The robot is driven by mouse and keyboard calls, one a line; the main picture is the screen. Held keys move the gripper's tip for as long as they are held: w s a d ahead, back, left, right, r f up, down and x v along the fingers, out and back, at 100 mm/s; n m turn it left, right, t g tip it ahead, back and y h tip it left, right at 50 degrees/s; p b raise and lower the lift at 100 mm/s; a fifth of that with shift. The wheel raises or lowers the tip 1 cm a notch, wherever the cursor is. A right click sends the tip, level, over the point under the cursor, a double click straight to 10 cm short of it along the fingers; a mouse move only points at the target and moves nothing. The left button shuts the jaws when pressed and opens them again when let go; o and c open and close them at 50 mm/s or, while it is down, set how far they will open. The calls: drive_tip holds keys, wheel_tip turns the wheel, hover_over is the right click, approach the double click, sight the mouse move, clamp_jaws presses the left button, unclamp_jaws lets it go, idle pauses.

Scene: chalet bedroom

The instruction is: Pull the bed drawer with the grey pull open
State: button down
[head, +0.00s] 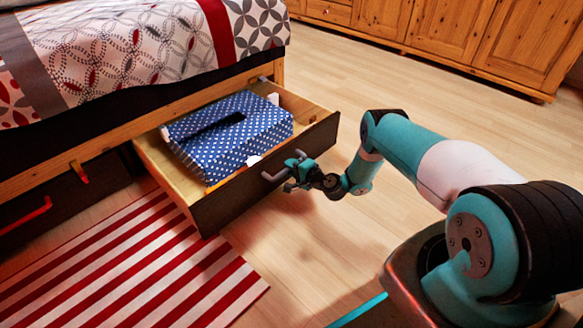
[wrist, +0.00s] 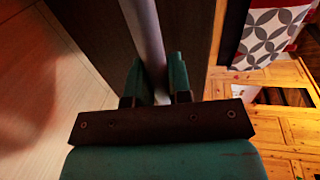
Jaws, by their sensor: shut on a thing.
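The bed drawer (head: 262,180) with a dark front stands pulled out from under the bed, its pale wooden inside showing. Its grey pull (head: 272,176) is on the middle of the front. My gripper (head: 290,172) is at the pull. In the wrist view the grey bar of the pull (wrist: 145,40) runs between the two teal fingers of my gripper (wrist: 156,78), which are shut on it. A blue box with white dots (head: 228,135) lies inside the drawer.
Another dark drawer with a red pull (head: 28,215) is at the left, shut. A red and white striped rug (head: 130,265) lies on the floor by the open drawer. The bed (head: 150,50) is above. Wooden cabinets (head: 450,40) stand at the back; the floor between is clear.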

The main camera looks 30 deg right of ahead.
drive_tip(key=shift+d, duration=0.25)
drive_tip(key=c, duration=1.1)
unclamp_jaws()
drive_tip(key=shift+o, duration=0.2)
drive_tip(key=shift+a, duration=0.15)
drive_tip(key=p+v, duration=1)
drive_tip(key=v, duration=0.7)
drive_tip(key=shift+p, duration=0.4)
drive_tip(key=shift+s, duration=0.15)
